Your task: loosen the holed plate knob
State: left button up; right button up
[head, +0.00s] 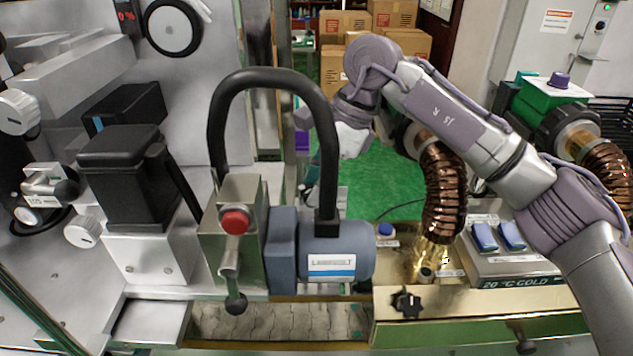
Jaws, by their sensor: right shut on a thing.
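My right arm comes in from the right, bends at the upper middle and reaches down behind the black hose arch. My right gripper (312,182) is at its end, mostly hidden behind the hose and the blue-grey motor (337,252). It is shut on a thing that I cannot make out. I cannot pick out the holed plate knob for certain; it may be hidden at the gripper. A black star knob (407,303) sits in plain view on the front ledge, apart from the gripper. My left gripper is not in view.
The black hose arch (272,80) rises close in front of the gripper. A red button (235,222) and a black ball lever (236,303) are left of the motor. A copper-coloured coiled hose (444,190) stands to the right. Cardboard boxes (345,45) are stacked behind, beyond green floor (400,185).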

jog(key=shift+r, duration=0.1)
jog(key=o, duration=1.1)
jog(key=shift+o, duration=0.2)
jog(key=shift+d, duration=0.1)
jog(key=v, duration=1.2)
